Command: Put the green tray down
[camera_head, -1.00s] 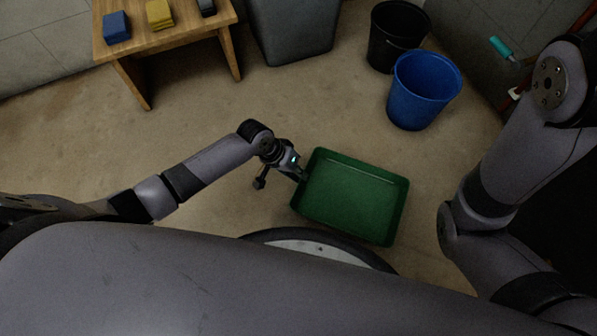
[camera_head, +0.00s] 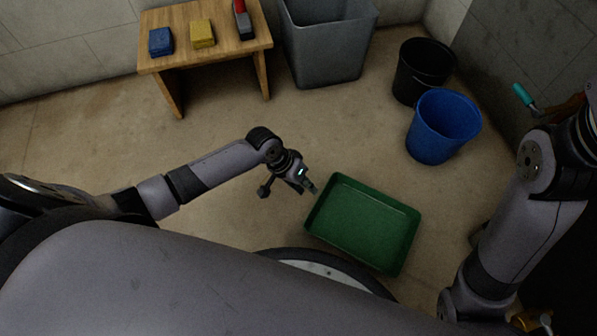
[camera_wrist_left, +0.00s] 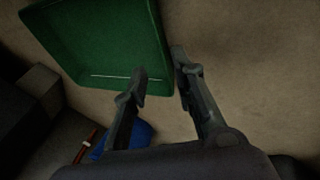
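The green tray (camera_head: 362,226) is level and empty, low over or on the floor in front of my base; its underside is hidden. My left gripper (camera_head: 314,188) is beside the tray's left edge, with a small gap seeming to show between fingertips and rim. In the left wrist view, the fingers (camera_wrist_left: 158,68) are spread apart.
A blue bucket (camera_head: 441,127) and a black bucket (camera_head: 421,72) stand beyond the tray. A grey bin (camera_head: 328,45) and a wooden table (camera_head: 208,54) with blue and yellow blocks stand at the back. A teal-handled tool (camera_head: 524,96) is near the right wall. Floor left of the tray is clear.

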